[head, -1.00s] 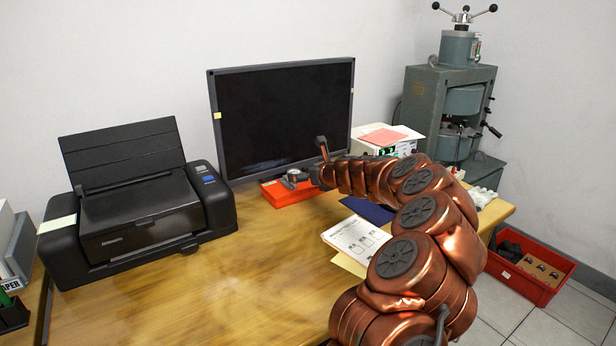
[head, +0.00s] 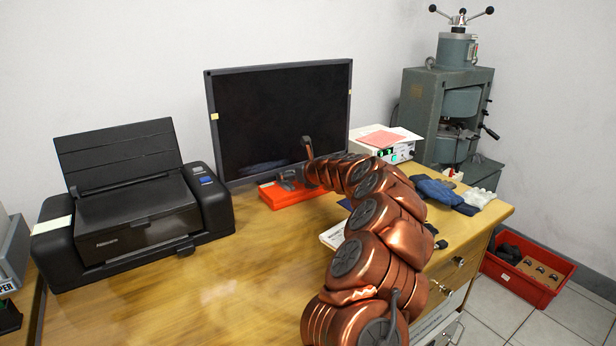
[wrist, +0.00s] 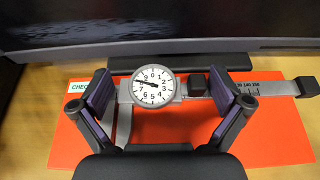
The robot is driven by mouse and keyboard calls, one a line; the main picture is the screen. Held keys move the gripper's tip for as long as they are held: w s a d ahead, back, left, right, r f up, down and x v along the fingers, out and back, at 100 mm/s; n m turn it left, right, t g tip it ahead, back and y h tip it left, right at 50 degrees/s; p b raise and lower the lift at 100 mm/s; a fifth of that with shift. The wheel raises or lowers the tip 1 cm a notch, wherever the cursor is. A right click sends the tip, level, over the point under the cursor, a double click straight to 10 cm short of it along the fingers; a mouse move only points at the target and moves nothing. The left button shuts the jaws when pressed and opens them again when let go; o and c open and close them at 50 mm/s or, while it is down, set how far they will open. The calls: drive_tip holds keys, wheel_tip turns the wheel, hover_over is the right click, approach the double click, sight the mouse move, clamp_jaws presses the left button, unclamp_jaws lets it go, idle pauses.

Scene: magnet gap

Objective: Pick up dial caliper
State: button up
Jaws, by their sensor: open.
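The dial caliper (wrist: 152,88) lies on a red-orange flat case or board (wrist: 285,135) in the wrist view. Its round white dial faces up, and its grey beam (wrist: 275,88) runs to the right. My gripper (wrist: 172,97) is open, with one finger to the left of the dial and the other to its right, over the beam. Nothing is held. In the head view the red-orange board (head: 290,196) is in front of the monitor, and the gripper end (head: 287,180) is over it, small and partly hidden by my arm.
The monitor (head: 280,120) stands right behind the board; its base (wrist: 180,62) is close to the caliper. A printer (head: 135,215) is at the left. Blue gloves (head: 440,190) and a white instrument box (head: 385,150) are at the right. The desk's front middle is clear.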

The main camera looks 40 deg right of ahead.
drive_tip(key=c, duration=1)
drive_tip(key=shift+c, duration=0.2)
